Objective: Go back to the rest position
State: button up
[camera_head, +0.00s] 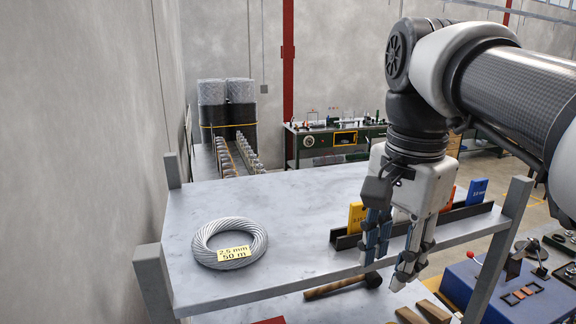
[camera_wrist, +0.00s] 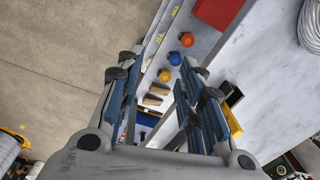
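My gripper (camera_head: 390,262) hangs pointing down at the front edge of the upper shelf (camera_head: 290,205), right of its middle. Its blue-padded fingers are apart. In the wrist view the gripper (camera_wrist: 160,105) is open, with nothing seen held between the fingers. My arm reaches in from the upper right. A rest position is not marked in either view.
A grey wire coil (camera_head: 204,243) lies on the shelf's left. Upright yellow (camera_head: 355,218) and blue (camera_head: 478,190) pieces stand in a dark rail behind the gripper. A hammer (camera_head: 333,287) lies below. A shelf post (camera_head: 500,250) stands right.

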jog(key=s+f+n+t+b, duration=0.1)
jog(key=s+f+n+b, duration=0.3)
jog(key=f, duration=0.9)
jog(key=s+f+n+t+b, duration=0.1)
jog(key=s+f+n+b, duration=0.2)
jog(key=f+b, duration=0.6)
jog(key=s+f+n+t+b, duration=0.2)
jog(key=s+f+n+b, duration=0.2)
jog(key=f, duration=1.3)
jog(key=s+b, duration=0.2)
jog(key=b, duration=0.1)
jog(key=shift+s+d+f+n, duration=0.15)
jog(key=shift+s+f+n, duration=0.1)
jog(key=shift+f+n, duration=0.1)
